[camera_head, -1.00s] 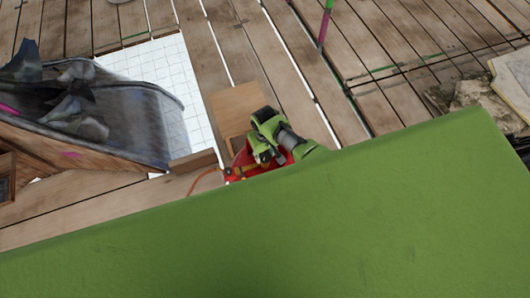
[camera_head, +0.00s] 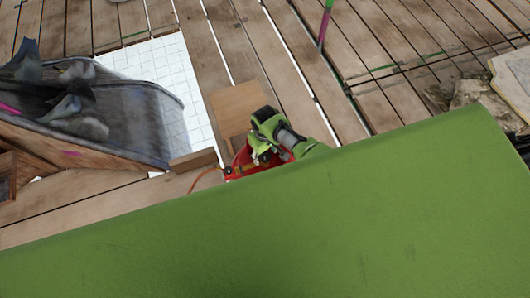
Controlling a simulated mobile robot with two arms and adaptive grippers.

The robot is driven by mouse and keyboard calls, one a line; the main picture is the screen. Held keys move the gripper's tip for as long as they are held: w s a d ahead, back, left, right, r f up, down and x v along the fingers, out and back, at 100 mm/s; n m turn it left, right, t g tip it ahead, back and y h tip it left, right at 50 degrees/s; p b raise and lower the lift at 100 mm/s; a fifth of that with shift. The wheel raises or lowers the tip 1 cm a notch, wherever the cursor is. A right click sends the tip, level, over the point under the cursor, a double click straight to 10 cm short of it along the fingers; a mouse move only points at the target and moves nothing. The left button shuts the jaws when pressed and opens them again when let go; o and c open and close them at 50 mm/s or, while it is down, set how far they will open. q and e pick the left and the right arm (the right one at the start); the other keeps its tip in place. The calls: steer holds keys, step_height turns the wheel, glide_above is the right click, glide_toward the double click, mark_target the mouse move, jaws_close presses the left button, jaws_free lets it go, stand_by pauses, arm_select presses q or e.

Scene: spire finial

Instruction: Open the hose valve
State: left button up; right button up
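A red object (camera_head: 240,161), partly covered, sits on the wooden deck near the middle of the head view. A thin orange-red hose (camera_head: 203,181) curves from its left side down to the deck. My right gripper (camera_head: 261,157), green and dark grey, is over the red object and hides much of it. I cannot tell whether its fingers are closed on the valve or only beside it. The valve handle itself does not show clearly. My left gripper is not in view.
A wooden box (camera_head: 238,104) stands just behind the red object. A white tiled panel (camera_head: 172,62) and a dark, wood-sided container (camera_head: 130,120) lie to the left. Rocks (camera_head: 475,93) are at far right. The lower view is blocked.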

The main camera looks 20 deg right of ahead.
mark_target(265, 156)
steer(key=shift+r, duration=0.1)
step_height(265, 156, up, 12)
stand_by(0.8)
stand_by(0.4)
